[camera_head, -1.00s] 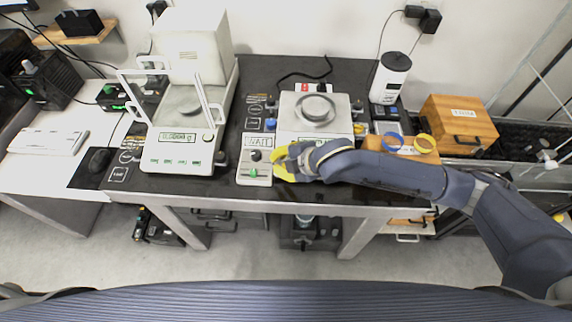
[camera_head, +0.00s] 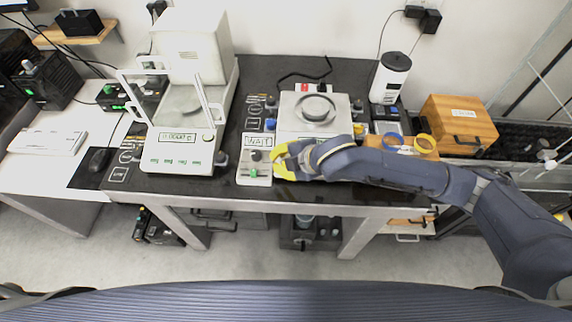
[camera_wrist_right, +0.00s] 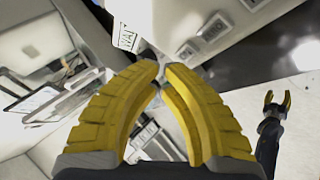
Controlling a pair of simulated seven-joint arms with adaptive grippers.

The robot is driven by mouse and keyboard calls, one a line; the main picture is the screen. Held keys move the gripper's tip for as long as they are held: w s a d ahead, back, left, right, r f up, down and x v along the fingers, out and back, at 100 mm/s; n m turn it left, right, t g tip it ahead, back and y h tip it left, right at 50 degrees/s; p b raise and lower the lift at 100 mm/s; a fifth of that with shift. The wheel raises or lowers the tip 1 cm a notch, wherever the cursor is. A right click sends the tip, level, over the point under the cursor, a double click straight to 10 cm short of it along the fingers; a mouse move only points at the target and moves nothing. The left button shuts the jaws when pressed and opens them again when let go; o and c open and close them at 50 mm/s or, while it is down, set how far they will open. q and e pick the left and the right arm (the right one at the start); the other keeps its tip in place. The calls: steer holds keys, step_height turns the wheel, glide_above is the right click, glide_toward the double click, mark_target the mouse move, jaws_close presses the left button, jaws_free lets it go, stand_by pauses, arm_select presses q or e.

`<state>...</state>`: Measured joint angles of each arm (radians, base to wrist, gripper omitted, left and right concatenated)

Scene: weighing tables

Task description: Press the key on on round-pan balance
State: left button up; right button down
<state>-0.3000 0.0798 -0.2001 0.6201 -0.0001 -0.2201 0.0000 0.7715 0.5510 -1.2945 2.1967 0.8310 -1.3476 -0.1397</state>
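The round-pan balance (camera_head: 287,107) stands on the dark table, white-bodied with a round grey pan (camera_head: 316,107) on top. My right gripper (camera_head: 277,161) is at its front left edge and, with the arm, hides its front panel in the head view. In the right wrist view, the yellow fingertips (camera_wrist_right: 162,66) lie almost together with nothing between them. A pale body with several grey square keys (camera_wrist_right: 188,50) is just beyond them; I cannot tell whether they touch it. My left gripper (camera_wrist_right: 277,102), small at the right of the wrist view, has its tips apart.
A control box (camera_head: 250,178) with a WAIT sign (camera_head: 261,142) stands left of the right gripper. A larger balance (camera_head: 165,157) with a glass shield is further left. A white canister (camera_head: 391,76), tape rings (camera_head: 425,143) and a wooden box (camera_head: 458,122) are to the right.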

steer(key=shift+s+r, duration=0.25)
steer(key=shift+r, duration=0.55)
steer(key=shift+s+r, duration=0.2)
steer(key=shift+r, duration=0.6)
steer(key=shift+s+r, duration=0.25)
steer(key=shift+r, duration=0.55)
